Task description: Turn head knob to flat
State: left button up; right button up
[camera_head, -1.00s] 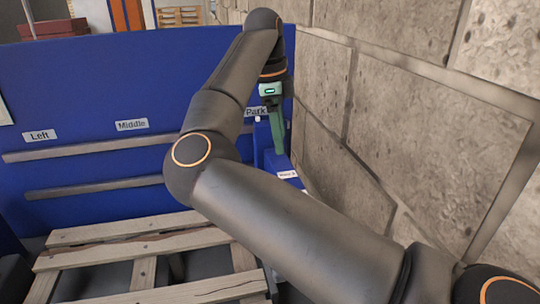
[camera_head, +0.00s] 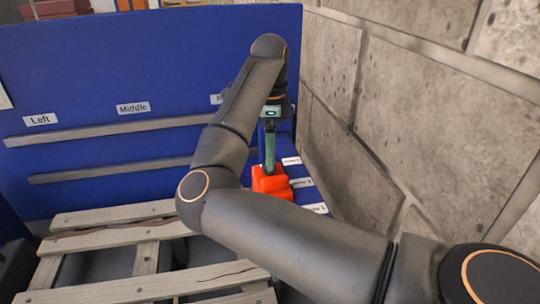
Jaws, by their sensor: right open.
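My right gripper (camera_head: 269,160) hangs from my right arm at the right end of the blue panel and points down. Its green finger part reaches to an orange-red block (camera_head: 271,183), which stands on a blue shelf. The gripper is open; whether its fingers touch the block is unclear from this angle. I cannot make out a knob; the fingertips and the block's top overlap in the view. My left gripper is not in view.
A wooden pallet (camera_head: 110,283) lies at the lower left. The blue panel (camera_head: 60,80) carries two grey rails (camera_head: 110,134) and labels reading Left (camera_head: 40,119) and Middle (camera_head: 133,108). White labels (camera_head: 302,183) line the blue shelf. A stone wall (camera_head: 400,110) closes the right side.

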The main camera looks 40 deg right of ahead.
jog(key=shift+f, duration=0.95)
grip_shut()
